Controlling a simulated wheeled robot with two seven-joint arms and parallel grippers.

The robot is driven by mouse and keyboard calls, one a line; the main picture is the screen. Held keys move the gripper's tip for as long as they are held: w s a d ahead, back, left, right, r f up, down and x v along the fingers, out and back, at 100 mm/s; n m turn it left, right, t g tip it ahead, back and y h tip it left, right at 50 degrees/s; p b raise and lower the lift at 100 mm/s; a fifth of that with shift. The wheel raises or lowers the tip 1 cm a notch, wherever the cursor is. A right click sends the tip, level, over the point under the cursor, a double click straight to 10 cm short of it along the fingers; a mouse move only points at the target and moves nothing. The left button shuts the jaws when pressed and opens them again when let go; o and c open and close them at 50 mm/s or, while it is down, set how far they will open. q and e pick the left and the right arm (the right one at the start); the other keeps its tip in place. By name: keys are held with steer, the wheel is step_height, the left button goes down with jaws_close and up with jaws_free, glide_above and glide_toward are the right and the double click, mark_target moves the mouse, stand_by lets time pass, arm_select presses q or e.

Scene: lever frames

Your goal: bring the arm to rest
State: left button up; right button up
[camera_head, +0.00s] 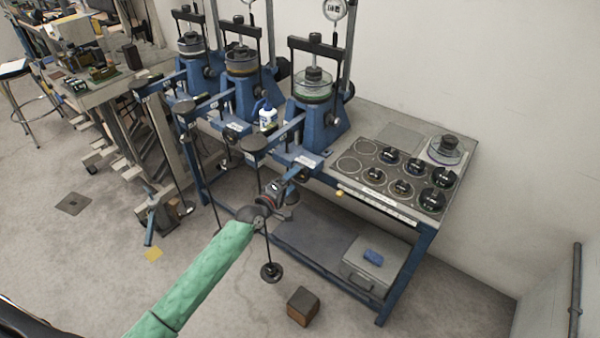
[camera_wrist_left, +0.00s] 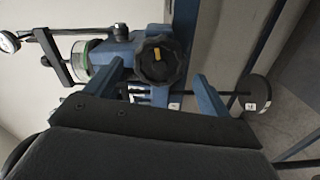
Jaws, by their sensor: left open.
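My left arm, in a green sleeve, reaches in from the lower left in the head view. Its gripper (camera_head: 284,188) is in front of the nearest blue lever frame (camera_head: 318,122), below its bench top. In the left wrist view the two blue fingers (camera_wrist_left: 155,88) stand wide apart with nothing between them. Beyond them are a black knob (camera_wrist_left: 160,60) with a yellow mark and a blue frame body. Whether the fingers touch anything is hard to tell. My right gripper is in neither view.
Three lever frames stand in a row on the blue-legged bench. A tray of black weights (camera_head: 390,178) lies at its right end. A hanger rod with a black disc (camera_head: 271,272) hangs near my forearm. A grey case (camera_head: 368,268) is under the bench; a brown block (camera_head: 303,306) lies on the floor.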

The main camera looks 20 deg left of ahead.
arm_select(q)
steer(key=shift+s+a, duration=0.2)
steer(key=shift+s, duration=0.35)
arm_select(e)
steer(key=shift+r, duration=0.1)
arm_select(q)
steer(key=s+d+f+m+g+y, duration=0.1)
steer(key=s+f+m+g, duration=0.15)
steer(key=s+f, duration=0.65)
steer(key=s+d+f+m+g+y, duration=0.1)
steer(key=s+f+m+g, duration=0.2)
steer(key=f, duration=1.1)
steer(key=s+d+f+m+g+y, duration=0.1)
steer(key=s+f+m+g, duration=0.15)
steer(key=s+f, duration=0.7)
steer(key=s+d+f+m+g+y, duration=0.1)
steer(key=s+f+m+g, duration=0.2)
steer(key=s+f, duration=0.7)
steer(key=s+d+f+m+g+y, duration=0.1)
steer(key=s+f+g, duration=0.3)
steer(key=s+f, duration=0.7)
steer(key=s+m, duration=0.1)
steer(key=s, duration=0.4)
steer(key=shift+d+f+m+y, duration=0.25)
steer(key=shift+d+m+y, duration=0.15)
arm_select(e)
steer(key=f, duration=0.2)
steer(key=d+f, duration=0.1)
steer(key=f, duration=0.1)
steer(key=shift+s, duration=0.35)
